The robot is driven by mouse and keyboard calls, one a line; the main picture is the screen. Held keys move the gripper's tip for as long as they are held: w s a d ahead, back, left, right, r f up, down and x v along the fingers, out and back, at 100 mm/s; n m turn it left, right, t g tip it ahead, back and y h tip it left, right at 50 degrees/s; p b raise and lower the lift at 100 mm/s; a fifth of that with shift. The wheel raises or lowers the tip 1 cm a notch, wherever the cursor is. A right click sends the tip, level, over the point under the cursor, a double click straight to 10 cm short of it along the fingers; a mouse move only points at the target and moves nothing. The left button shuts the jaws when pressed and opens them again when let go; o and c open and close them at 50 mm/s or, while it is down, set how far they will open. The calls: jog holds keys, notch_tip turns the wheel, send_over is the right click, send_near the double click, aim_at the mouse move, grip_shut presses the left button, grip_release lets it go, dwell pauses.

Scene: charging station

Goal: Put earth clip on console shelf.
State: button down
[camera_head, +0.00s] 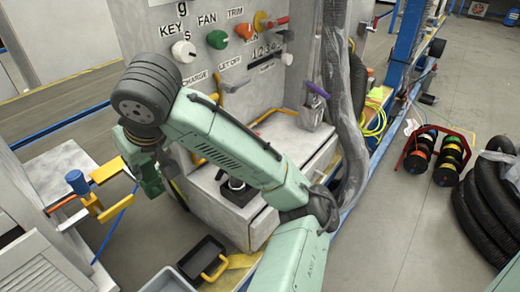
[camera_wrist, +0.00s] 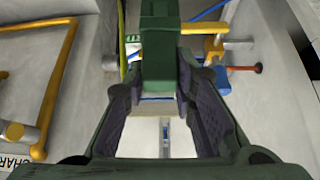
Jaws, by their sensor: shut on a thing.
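My gripper (camera_wrist: 160,82) is shut on a dark green block-like thing, the earth clip (camera_wrist: 160,40), held between the fingertips in the wrist view. In the head view my dark green gripper (camera_head: 150,180) hangs at the left of the console, and the clip cannot be told apart from it. The grey console shelf (camera_head: 296,146) juts out below the control panel, to the right of my gripper. My arm crosses in front of it and hides much of its middle. The gripper is apart from the shelf.
The panel (camera_head: 240,80) above the shelf carries several knobs and levers. A black-based knob (camera_head: 236,192) stands at the console's front. A blue and yellow fitting (camera_head: 78,183) is left of my gripper. A black tray (camera_head: 200,262) lies below. A thick grey hose (camera_head: 345,120) runs down at the right.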

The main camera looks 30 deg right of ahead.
jog(key=s+d+f+m+h+b, duration=0.2)
jog(key=s+d+m, duration=0.3)
jog(key=d, duration=0.6)
jog(key=s+d+f+m+h+b, duration=0.25)
jog(key=s+d, duration=0.45)
jog(key=d, duration=0.5)
jog(key=shift+m, duration=0.35)
jog(key=shift+w+d+f+p, duration=0.55)
jog(key=shift+w+d+f, duration=0.45)
jog(key=shift+w, duration=1.3)
jog(key=shift+w+d+f+p, duration=0.6)
jog(key=shift+w+d, duration=0.65)
jog(key=shift+w, duration=1.05)
jog(key=shift+w+d+f+p, duration=0.45)
jog(key=shift+w+d+f, duration=0.6)
jog(key=shift+w, duration=1.25)
jog(key=shift+d, duration=0.1)
jog(key=shift+f, duration=0.15)
jog(key=c, duration=1.3)
grip_release()
jog(key=shift+c, duration=0.2)
jog(key=v, duration=1.2)
jog(key=shift+r+b, duration=0.3)
jog(key=shift+b, duration=0.1)
